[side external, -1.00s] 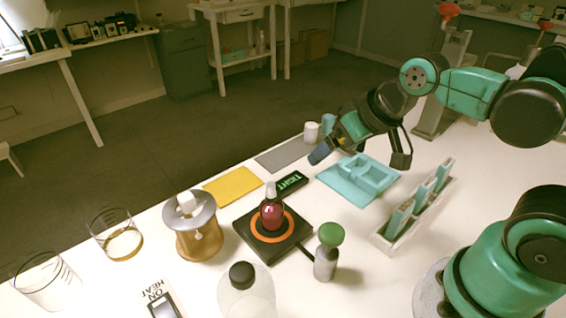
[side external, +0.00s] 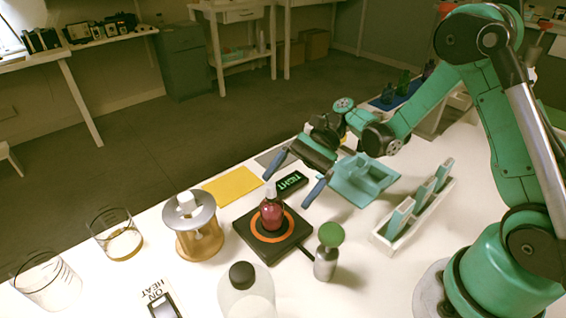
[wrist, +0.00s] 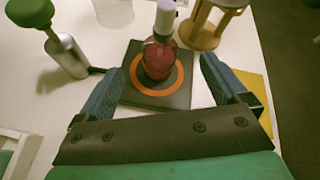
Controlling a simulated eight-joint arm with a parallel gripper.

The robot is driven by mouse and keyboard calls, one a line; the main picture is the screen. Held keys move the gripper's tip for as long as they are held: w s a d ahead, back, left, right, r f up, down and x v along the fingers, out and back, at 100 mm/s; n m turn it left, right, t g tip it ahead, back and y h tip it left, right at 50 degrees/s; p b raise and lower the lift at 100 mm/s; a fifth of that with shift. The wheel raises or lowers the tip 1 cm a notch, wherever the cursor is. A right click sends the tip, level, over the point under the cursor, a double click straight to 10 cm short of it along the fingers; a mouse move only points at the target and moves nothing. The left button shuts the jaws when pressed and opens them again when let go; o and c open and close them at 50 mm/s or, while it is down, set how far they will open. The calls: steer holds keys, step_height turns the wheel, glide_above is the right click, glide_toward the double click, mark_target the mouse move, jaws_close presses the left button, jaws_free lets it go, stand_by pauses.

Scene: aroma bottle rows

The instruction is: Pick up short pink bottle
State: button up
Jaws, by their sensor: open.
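The short pink bottle (side external: 271,213), dark pink with a white cap, stands upright on a black square plate (side external: 249,246) with an orange ring. It also shows in the wrist view (wrist: 158,60), centred ahead between my fingers. My gripper (side external: 292,181) is open and empty, above and behind the plate in the side view, its two blue fingers spread apart. In the wrist view my gripper (wrist: 160,90) has one finger on each side of the plate's near part. The bottle stands beyond the fingertips, apart from them.
A green-topped metal bottle (side external: 327,255) stands close right of the plate. A wooden stand with a metal top (side external: 198,230) is at its left. A white bottle with a black cap (side external: 245,290) is in front.

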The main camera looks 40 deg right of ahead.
mark_target(280, 199)
steer(key=shift+x, duration=2.75)
steer(key=shift+c, duration=0.3)
jaws_close()
